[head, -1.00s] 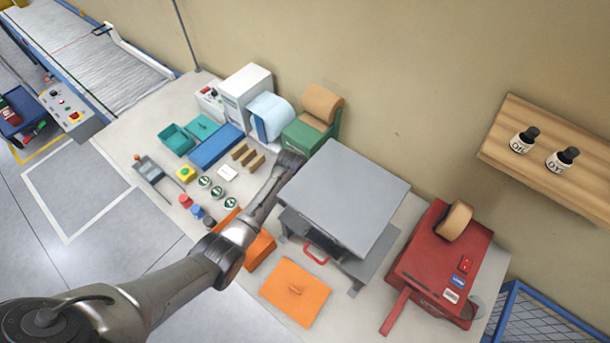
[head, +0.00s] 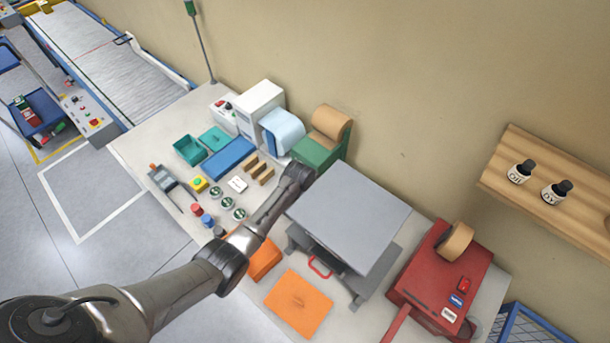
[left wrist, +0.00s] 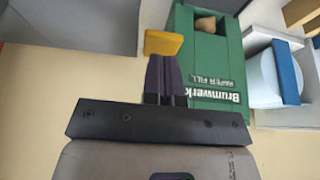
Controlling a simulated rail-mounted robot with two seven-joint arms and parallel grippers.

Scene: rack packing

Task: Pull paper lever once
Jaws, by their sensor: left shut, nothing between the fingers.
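The green paper-fill machine (head: 318,153) stands against the wall with a brown paper roll (head: 331,122) on top. In the left wrist view its green body (left wrist: 208,65) carries upside-down lettering. A yellow tab (left wrist: 164,43), perhaps the paper lever, sticks out at its side. My left gripper (left wrist: 166,62) is shut and empty, its fingertips right by the yellow tab; I cannot tell whether they touch. In the head view the left gripper (head: 299,170) is at the machine's front, and the arm hides the lever area. My right gripper is not in view.
A grey raised platform (head: 348,215) stands close right of the gripper. A blue roll (head: 283,130) and white unit (head: 260,105) are left of the green machine. A red tape machine (head: 440,280) is farther right. Brown blocks (head: 258,170) lie close left of the arm.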

